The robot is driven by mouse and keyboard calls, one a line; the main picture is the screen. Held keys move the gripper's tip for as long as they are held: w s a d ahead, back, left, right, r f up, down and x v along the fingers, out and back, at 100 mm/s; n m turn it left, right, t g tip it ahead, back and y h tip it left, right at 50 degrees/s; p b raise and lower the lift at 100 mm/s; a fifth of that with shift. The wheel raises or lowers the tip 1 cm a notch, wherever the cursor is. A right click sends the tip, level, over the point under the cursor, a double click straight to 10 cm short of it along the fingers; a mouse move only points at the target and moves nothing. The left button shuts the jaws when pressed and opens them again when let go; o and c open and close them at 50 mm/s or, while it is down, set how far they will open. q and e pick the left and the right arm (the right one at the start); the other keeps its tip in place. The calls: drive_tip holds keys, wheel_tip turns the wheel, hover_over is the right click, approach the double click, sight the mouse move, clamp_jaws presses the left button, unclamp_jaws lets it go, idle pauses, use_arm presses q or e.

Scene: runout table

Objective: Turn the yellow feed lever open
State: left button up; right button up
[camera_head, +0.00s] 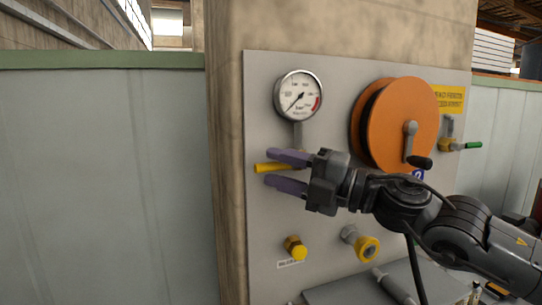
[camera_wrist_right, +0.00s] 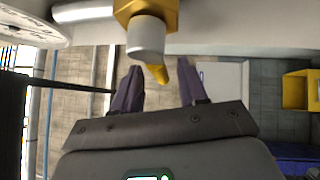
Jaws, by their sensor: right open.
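The yellow feed lever (camera_head: 271,168) sticks out to the left, roughly level, below the pressure gauge on the grey panel. In the right wrist view the lever (camera_wrist_right: 157,73) shows beyond a grey round hub and a yellow valve body (camera_wrist_right: 165,12). My right gripper (camera_head: 269,167) is open, with one purple finger above the lever and one below it. In the wrist view the lever end lies between the fingertips (camera_wrist_right: 160,66), with a visible gap to the right finger. Contact with the other finger cannot be told. The gripper hides the lever's right part in the head view. My left gripper is not in view.
The round gauge (camera_head: 298,95) sits just above the gripper. An orange hose reel (camera_head: 395,118) with a crank stands out to the right, above my right forearm. Two yellow fittings (camera_head: 295,247) (camera_head: 368,249) are below. A green-handled valve (camera_head: 472,145) is at far right.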

drive_tip(key=shift+p+x, duration=0.3)
drive_tip(key=shift+x, duration=0.7)
drive_tip(key=shift+c, duration=0.3)
clamp_jaws()
